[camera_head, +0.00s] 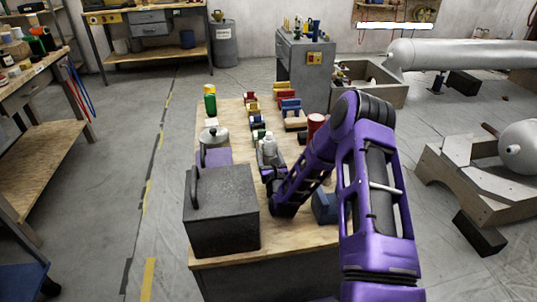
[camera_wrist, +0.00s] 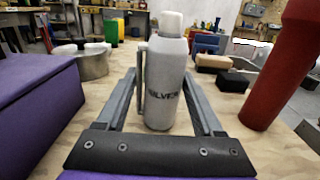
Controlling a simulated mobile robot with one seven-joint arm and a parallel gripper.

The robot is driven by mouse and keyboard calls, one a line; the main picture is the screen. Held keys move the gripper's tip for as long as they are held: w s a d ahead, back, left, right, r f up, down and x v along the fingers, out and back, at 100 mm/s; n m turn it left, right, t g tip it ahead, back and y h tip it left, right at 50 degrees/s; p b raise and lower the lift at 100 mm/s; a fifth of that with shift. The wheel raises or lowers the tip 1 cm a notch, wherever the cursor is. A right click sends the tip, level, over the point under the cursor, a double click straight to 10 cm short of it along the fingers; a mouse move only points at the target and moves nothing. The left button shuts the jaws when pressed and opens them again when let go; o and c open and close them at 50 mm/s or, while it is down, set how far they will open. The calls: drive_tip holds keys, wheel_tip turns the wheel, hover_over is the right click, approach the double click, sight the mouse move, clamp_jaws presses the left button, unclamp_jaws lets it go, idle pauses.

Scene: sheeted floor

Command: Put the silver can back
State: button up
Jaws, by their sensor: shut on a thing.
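The silver can is a pale grey, bottle-like can with a white cap and dark lettering. In the wrist view the silver can (camera_wrist: 165,88) stands upright between the two fingers of my gripper (camera_wrist: 168,82), which is shut on it. A thin handle shows on its left side. In the head view the silver can (camera_head: 269,146) is over the middle of the wooden table (camera_head: 235,112), with my gripper (camera_head: 269,167) around its lower part. My gripper hides its base there. I cannot tell whether its base touches the table.
A dark box (camera_head: 221,208) fills the table's near left. A purple box (camera_head: 215,157), a metal pot (camera_head: 213,136) and a green bottle (camera_head: 210,100) stand left of the can. A red cylinder (camera_wrist: 284,66) stands close on the right. Coloured blocks (camera_head: 290,105) line the back.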

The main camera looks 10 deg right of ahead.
drive_tip(key=shift+f, duration=0.1)
drive_tip(key=o, duration=0.8)
drive_tip(key=s, duration=1.2)
drive_tip(key=shift+p, duration=0.35)
